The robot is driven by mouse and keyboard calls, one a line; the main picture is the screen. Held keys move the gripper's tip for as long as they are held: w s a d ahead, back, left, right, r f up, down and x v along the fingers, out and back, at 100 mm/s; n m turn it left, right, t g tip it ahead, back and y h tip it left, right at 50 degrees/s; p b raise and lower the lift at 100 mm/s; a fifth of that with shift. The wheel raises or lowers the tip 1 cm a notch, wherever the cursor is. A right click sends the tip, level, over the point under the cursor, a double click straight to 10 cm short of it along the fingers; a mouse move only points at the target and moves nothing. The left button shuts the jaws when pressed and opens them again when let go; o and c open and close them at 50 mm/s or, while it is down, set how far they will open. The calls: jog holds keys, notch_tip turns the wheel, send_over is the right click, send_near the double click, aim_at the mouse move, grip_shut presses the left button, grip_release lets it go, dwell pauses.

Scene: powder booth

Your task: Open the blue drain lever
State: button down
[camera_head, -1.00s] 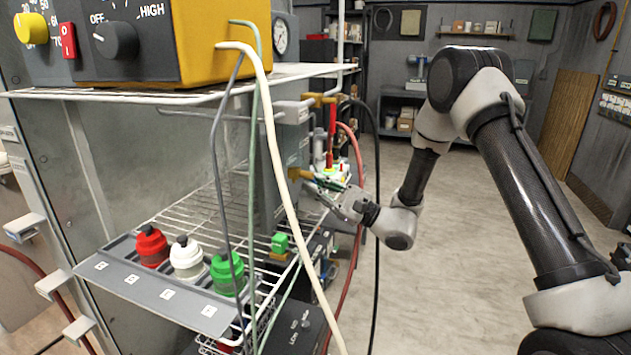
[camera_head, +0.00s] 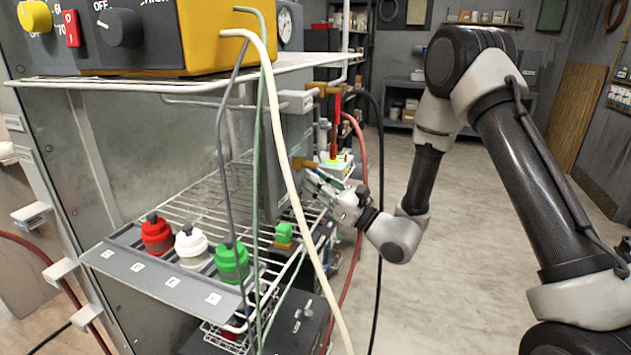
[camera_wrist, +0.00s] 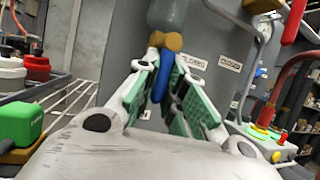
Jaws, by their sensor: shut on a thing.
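The blue drain lever (camera_wrist: 163,82) hangs down from a brass valve (camera_wrist: 165,41) on a grey panel in the wrist view. My gripper (camera_wrist: 170,62) has its two green-padded fingers on either side of the lever, just under the brass body, shut on it. White labels sit right of the valve, one reading like CLOSED (camera_wrist: 195,60). In the head view my gripper (camera_head: 315,178) reaches left to the brass valve (camera_head: 303,163) on the grey column. The lever itself is hidden there by the fingers.
Red, white and green capped bottles (camera_head: 191,247) stand in a rack on the wire shelf. A green block (camera_head: 284,232) sits near the shelf edge. A cream hose (camera_head: 290,180) hangs in front. A red hose (camera_head: 361,145) and black cable pass near my wrist. The floor at right is clear.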

jog(key=shift+r, duration=0.25)
jog(key=c, duration=1.5)
grip_release()
jog(key=shift+f, duration=0.15)
jog(key=v, duration=0.7)
jog(key=shift+s+d+f, duration=0.1)
jog(key=shift+d, duration=0.1)
